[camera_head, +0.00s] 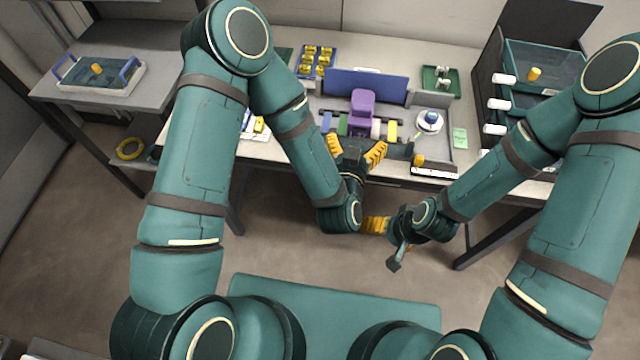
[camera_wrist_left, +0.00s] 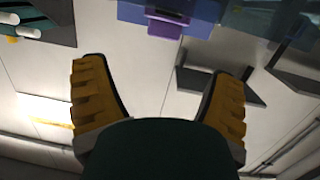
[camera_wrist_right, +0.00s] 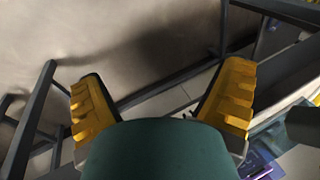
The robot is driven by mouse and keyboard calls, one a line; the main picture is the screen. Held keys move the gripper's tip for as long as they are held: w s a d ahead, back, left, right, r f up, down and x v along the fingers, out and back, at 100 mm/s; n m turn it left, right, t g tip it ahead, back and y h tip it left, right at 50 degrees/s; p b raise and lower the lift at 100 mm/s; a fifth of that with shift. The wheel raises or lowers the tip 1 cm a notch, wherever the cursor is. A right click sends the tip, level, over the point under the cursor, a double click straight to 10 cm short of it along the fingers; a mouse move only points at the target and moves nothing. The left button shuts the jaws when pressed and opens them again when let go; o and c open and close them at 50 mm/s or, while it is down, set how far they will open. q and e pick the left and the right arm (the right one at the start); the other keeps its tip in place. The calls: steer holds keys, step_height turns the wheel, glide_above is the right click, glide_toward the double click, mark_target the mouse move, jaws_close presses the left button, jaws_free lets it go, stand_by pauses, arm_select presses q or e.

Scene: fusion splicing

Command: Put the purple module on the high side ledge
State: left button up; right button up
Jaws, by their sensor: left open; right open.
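The purple module (camera_head: 361,108) stands upright in the middle of the work table, in front of a blue panel. Purple also shows at the top edge of the left wrist view (camera_wrist_left: 152,22). My left gripper (camera_head: 358,149) is open and empty at the table's front edge, just in front of the module and apart from it. My right gripper (camera_head: 372,225) is open and empty, lower and nearer to me, off the table's front. A grey side stand at the left has a higher ledge (camera_head: 52,90) and a lower shelf; the higher one carries a tray.
The tray (camera_head: 120,85) has blue handles and a yellow-topped piece. A yellow ring (camera_head: 130,148) lies on the lower shelf. Blue, green and yellow blocks flank the module. A white round device (camera_head: 430,121) stands to its right. A drawer rack (camera_head: 545,62) stands at the right.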

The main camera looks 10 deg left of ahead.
arm_select(q)
steer(key=s+a+f+g+h, duration=0.2)
steer(key=s+a+f+g, duration=0.2)
steer(key=f+g, duration=0.45)
arm_select(e)
steer(key=shift+c, duration=0.4)
steer(key=c, duration=0.5)
steer(key=shift+c, duration=0.2)
arm_select(q)
steer(key=s+a+f+n+g, duration=0.2)
steer(key=s+a+f+g, duration=0.4)
steer(key=s, duration=0.5)
steer(key=shift+a+h, duration=0.2)
steer(key=shift+h, duration=0.1)
arm_select(e)
steer(key=shift+a, duration=0.1)
